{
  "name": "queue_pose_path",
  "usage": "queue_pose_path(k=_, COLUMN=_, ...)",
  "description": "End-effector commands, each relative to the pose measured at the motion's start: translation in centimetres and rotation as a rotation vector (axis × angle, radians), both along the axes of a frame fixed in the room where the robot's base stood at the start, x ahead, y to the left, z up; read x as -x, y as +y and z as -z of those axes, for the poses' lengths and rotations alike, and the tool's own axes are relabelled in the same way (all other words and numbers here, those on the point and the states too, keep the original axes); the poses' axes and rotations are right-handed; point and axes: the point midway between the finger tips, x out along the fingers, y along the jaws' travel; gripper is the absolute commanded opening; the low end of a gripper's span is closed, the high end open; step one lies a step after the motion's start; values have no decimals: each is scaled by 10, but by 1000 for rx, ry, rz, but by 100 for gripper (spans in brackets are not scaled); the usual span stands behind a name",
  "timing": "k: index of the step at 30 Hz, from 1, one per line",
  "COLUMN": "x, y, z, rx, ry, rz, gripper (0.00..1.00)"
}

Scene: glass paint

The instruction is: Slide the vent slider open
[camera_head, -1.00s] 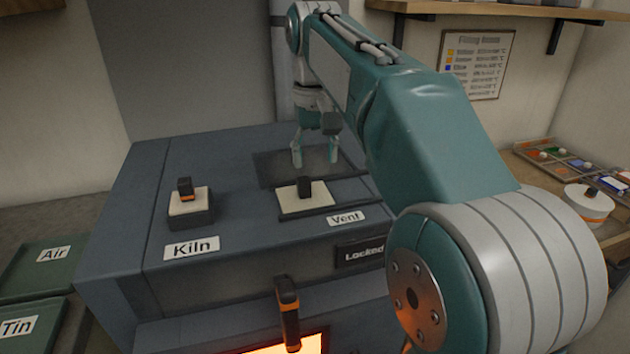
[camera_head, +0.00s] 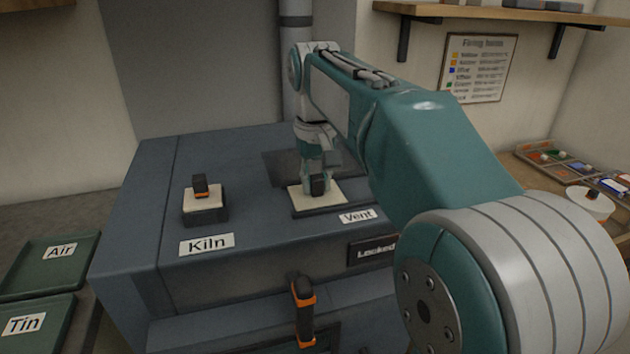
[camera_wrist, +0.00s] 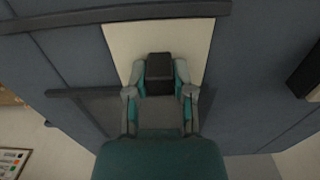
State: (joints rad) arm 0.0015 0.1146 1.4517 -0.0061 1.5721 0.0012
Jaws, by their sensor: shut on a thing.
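The vent slider is a cream plate (camera_head: 301,204) with a dark upright knob (camera_head: 318,185), on top of the kiln behind the "Vent" label (camera_head: 357,216). My gripper (camera_head: 313,187) reaches down at the knob and is shut on it. In the wrist view the dark knob (camera_wrist: 160,74) sits between the two fingertips (camera_wrist: 160,88), with the cream plate (camera_wrist: 118,40) beneath. A dark recessed area (camera_head: 281,166) shows behind the plate, partly hidden by my gripper.
An orange-trimmed door handle (camera_head: 304,310) and a "Locked" sign (camera_head: 373,250) are on the front. Green trays (camera_head: 50,265) lie at left.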

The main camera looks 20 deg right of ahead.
Motion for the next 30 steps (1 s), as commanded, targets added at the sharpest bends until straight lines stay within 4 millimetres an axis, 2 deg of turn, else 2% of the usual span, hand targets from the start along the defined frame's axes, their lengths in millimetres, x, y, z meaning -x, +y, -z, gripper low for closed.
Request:
queue_pose_path(k=2, x=0, y=3, z=2, rx=-10, ry=5, rz=-4, gripper=0)
queue_pose_path(k=5, x=0, y=-6, z=2, rx=-9, ry=6, rz=-2, gripper=0)
queue_pose_path(k=12, x=0, y=-56, z=3, rx=-7, ry=8, rz=3, gripper=0)
queue_pose_path(k=16, x=0, y=-76, z=3, rx=-7, ry=9, rz=0, gripper=0)
queue_pose_path(k=27, x=1, y=-85, z=3, rx=-6, ry=10, rz=-2, gripper=0)
queue_pose_path(k=28, x=1, y=-85, z=3, rx=-6, ry=10, rz=-2, gripper=36)
queue_pose_path(k=30, x=1, y=-85, z=3, rx=-6, ry=10, rz=-2, gripper=66)
